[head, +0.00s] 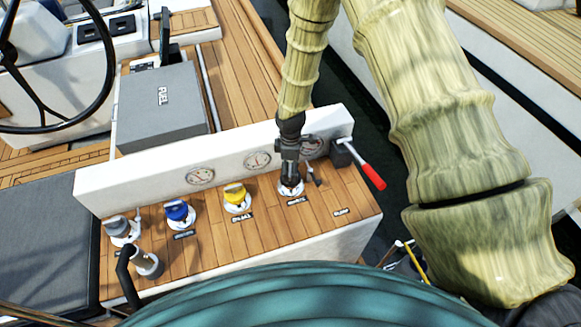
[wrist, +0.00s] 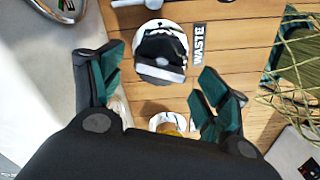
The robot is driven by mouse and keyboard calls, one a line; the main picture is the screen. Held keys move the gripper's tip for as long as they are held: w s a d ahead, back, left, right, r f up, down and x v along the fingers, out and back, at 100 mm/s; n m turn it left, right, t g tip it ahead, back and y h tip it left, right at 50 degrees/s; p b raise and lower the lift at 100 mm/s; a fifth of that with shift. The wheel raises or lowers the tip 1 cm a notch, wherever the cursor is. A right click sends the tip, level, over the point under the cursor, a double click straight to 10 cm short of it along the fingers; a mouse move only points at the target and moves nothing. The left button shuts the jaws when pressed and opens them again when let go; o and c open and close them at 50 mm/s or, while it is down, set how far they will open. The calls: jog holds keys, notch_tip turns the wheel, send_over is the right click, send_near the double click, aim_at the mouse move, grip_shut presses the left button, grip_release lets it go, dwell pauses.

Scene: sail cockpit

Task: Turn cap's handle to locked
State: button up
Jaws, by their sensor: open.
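The black cap (wrist: 160,60) beside the WASTE label (wrist: 198,44) sits on a white ring in the wrist view. My gripper (wrist: 165,82) is open, with a teal-padded finger on either side of the cap's near edge and nothing held. In the head view my gripper (head: 291,176) points down over this cap's white base (head: 291,188), hiding most of the cap. I cannot tell whether the fingers touch it, nor whether it is locked.
A yellow cap (head: 236,196), a blue cap (head: 178,212) and a grey cap (head: 120,228) stand leftward along the wooden deck. A white gauge panel (head: 230,163) rises close behind. A red-handled lever (head: 371,174) juts out at right. The yellow cap (wrist: 170,124) is partly hidden below my fingers.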

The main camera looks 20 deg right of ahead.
jog(key=shift+f, duration=0.9)
jog(key=c, duration=1)
